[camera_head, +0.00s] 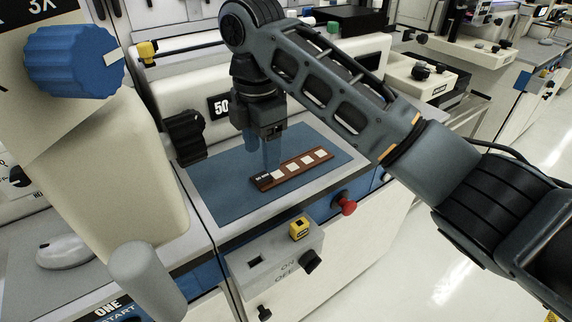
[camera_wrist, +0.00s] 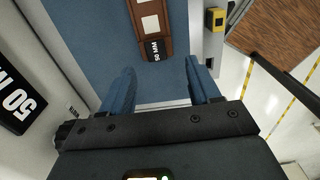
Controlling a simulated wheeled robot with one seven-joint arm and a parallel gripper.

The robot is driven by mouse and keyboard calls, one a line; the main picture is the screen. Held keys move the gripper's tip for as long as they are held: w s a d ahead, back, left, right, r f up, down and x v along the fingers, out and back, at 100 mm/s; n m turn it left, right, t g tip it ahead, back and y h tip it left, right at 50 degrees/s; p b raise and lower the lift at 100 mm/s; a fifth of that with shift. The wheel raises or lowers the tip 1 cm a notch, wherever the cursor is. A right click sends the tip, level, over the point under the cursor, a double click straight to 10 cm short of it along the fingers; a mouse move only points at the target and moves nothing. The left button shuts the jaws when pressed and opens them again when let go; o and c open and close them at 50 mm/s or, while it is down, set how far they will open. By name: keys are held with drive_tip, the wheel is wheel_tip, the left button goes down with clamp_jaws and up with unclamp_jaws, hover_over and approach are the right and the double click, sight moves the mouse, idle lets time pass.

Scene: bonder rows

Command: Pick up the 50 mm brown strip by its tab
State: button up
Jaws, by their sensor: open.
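The brown strip (camera_head: 297,169) lies flat on a blue mat (camera_head: 219,187), with several pale squares along it. Its black tab (camera_head: 264,180), at the left end, has white lettering. In the wrist view the strip (camera_wrist: 150,18) is at the top and its tab (camera_wrist: 154,51), reading "50 MM", points toward my gripper (camera_wrist: 160,88). My gripper (camera_head: 262,150) hangs over the mat by the tab end, fingers pointing down. Its two blue fingers are apart with nothing between them. In the wrist view the tab lies beyond the fingertips, roughly midway between them. The height above the mat is unclear.
A black sign reading "50" (camera_head: 220,106) stands behind the mat. A black knob (camera_head: 185,137) is at its left. A red button (camera_head: 345,204) and a yellow block (camera_head: 298,229) are on the front. A large cream machine (camera_head: 95,160) fills the left. The mat around the strip is clear.

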sight(263, 176)
drive_tip(key=shift+w+a+f, duration=0.1)
drive_tip(key=shift+w+f, duration=0.05)
drive_tip(key=shift+f, duration=1.4)
drive_tip(key=shift+w+f, duration=0.15)
drive_tip(key=shift+f, duration=1.4)
drive_tip(key=c, duration=1.1)
drive_tip(key=shift+c, duration=0.2)
drive_tip(key=shift+r, duration=0.1)
